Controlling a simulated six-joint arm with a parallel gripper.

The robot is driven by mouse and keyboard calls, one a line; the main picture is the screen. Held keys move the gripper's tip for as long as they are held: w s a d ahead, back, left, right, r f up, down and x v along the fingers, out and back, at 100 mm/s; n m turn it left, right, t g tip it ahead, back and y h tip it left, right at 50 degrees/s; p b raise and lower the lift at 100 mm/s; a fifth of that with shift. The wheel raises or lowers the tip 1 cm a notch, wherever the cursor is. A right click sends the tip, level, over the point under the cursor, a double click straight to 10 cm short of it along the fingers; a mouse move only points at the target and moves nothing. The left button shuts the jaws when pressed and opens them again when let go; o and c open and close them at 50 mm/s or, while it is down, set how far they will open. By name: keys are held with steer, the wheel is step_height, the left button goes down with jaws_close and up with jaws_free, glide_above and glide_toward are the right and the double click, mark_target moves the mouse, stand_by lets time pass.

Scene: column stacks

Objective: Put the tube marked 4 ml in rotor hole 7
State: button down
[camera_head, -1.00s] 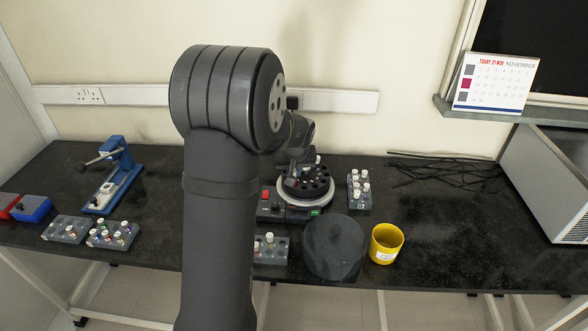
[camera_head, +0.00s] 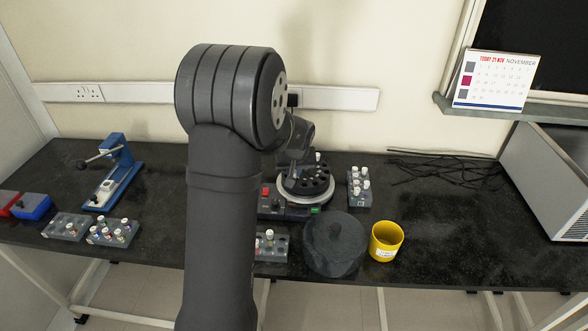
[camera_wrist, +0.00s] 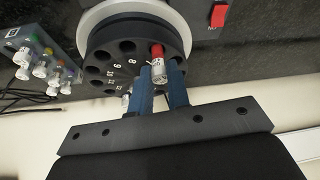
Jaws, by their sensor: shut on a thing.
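The dark round rotor (camera_head: 305,190) sits in the centrifuge at mid-table, and its numbered holes show in the wrist view (camera_wrist: 97,60). My gripper (camera_wrist: 161,76) is over the rotor with its two blue fingers close around a small tube (camera_wrist: 158,72). The tube has a pale, marked end toward the camera and a red part beyond. Its marking is too small to read. I cannot tell whether its far end is inside a hole. Another white-topped tube (camera_wrist: 126,100) shows at the rotor beside the left finger. In the head view, my arm hides the fingertips.
A rack of white-capped tubes (camera_head: 351,198) stands right of the centrifuge. Another rack (camera_head: 280,254) is in front, partly behind my arm. The dark round lid (camera_head: 334,262) and yellow cup (camera_head: 374,252) stand front right. More racks (camera_head: 69,233) are at left. The right tabletop is mostly clear.

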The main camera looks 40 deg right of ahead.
steer(key=shift+f, duration=0.6)
steer(key=shift+f, duration=0.1)
steer(key=c, duration=1)
jaws_free()
steer(key=shift+o, duration=0.2)
steer(key=shift+r, duration=3)
